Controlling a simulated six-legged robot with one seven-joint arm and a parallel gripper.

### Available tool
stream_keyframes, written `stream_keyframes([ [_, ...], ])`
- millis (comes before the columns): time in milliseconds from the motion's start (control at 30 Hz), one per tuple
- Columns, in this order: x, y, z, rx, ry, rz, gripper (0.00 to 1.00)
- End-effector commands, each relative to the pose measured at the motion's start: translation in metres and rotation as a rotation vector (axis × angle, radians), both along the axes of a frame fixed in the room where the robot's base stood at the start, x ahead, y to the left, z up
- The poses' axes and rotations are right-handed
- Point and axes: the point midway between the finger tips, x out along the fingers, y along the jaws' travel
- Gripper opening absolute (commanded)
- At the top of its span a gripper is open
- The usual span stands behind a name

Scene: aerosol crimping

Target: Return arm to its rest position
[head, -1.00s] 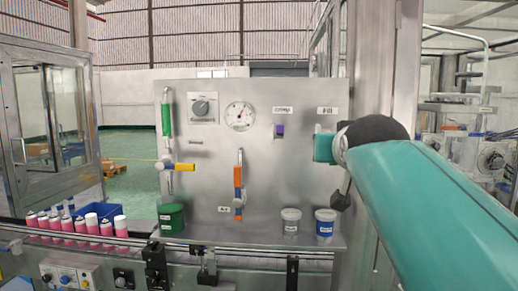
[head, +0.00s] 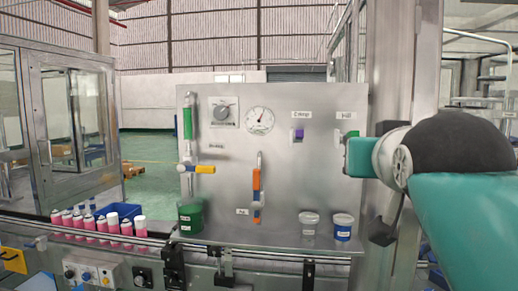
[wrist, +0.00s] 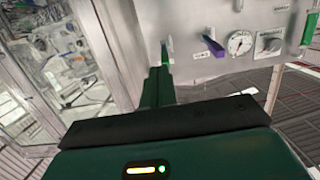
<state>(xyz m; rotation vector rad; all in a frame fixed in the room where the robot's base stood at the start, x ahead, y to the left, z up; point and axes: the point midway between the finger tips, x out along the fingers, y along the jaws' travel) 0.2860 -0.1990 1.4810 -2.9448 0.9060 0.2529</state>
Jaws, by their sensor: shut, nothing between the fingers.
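My arm shows at the right of the head view as a teal link with a dark rounded joint; a teal part of it overlaps the right edge of the steel panel (head: 225,130). The fingers are not clear there. In the wrist view my gripper (wrist: 158,74) shows as two green fingers, together and empty. They point toward the panel, which looks upside down there. The fingertips appear just below the green fill switch (wrist: 166,50); whether they touch it I cannot tell. The purple crimp switch (wrist: 213,46) is to their right.
The panel carries a gauge (head: 260,120), a yellow-blue valve (head: 200,169) and an orange valve (head: 256,180). A green cup (head: 190,218), a grey cup (head: 309,224) and a blue cup (head: 342,228) stand at its foot. Several pink cans (head: 98,226) line the conveyor at left. A metal post (head: 393,70) rises near my arm.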

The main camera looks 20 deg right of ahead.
Motion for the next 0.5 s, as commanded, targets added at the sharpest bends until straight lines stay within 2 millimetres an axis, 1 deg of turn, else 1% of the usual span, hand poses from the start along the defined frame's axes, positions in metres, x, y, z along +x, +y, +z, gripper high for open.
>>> stream_keyframes([
  [367, 0.000, 0.001, 0.000, 0.001, 0.001, 0.001, 0.00],
  [467, 0.005, 0.005, -0.011, 0.013, 0.023, 0.019, 0.00],
  [500, 0.010, 0.009, -0.022, 0.025, 0.043, 0.034, 0.00],
])
